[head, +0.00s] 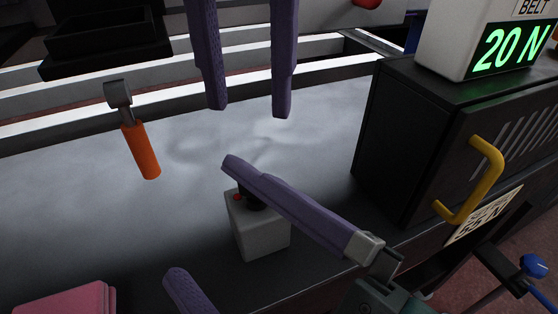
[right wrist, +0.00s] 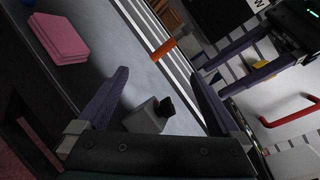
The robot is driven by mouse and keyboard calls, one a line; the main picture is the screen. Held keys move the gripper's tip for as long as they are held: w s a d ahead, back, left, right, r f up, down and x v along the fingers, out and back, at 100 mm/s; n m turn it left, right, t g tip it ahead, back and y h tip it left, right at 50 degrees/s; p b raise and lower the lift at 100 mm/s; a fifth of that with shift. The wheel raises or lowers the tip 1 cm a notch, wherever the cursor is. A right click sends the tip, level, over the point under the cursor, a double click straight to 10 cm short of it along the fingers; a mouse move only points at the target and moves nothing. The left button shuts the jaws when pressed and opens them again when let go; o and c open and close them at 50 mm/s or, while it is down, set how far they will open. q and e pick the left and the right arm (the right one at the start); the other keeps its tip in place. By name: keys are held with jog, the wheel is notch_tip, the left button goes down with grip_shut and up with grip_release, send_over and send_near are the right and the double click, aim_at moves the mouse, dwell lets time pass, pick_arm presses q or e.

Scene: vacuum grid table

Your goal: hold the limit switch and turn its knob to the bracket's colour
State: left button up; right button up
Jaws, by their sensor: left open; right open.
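The limit switch (head: 262,232) is a pale box with a black knob (head: 250,199) and a red spot on top, upright near the table's front edge. It also shows between my right gripper's fingers in the right wrist view (right wrist: 143,119). My right gripper (head: 203,221) is open; one finger passes in front of the switch and hides part of the knob. I cannot tell whether it touches. My left gripper (head: 248,108) is open and empty beyond the switch, pointing down. I cannot tell which part is the bracket; a red bent bar (right wrist: 290,116) shows in the right wrist view.
An orange-handled hammer (head: 142,150) lies left of the switch. A pink block (head: 66,301) is at the front left. A black cabinet (head: 400,135) with a yellow handle (head: 486,180) and a green "20 N" display (head: 508,48) stands right. The grey surface between is clear.

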aim_at(258, 216)
jog(key=d+f+m+h, duration=0.5)
jog(key=f+m+h, duration=0.15)
jog(key=m, duration=0.65)
jog(key=shift+t+y, duration=0.25)
jog(key=shift+t, duration=0.05)
jog(key=x, duration=1)
jog(key=shift+w+f, duration=0.25)
jog(key=shift+f, duration=0.15)
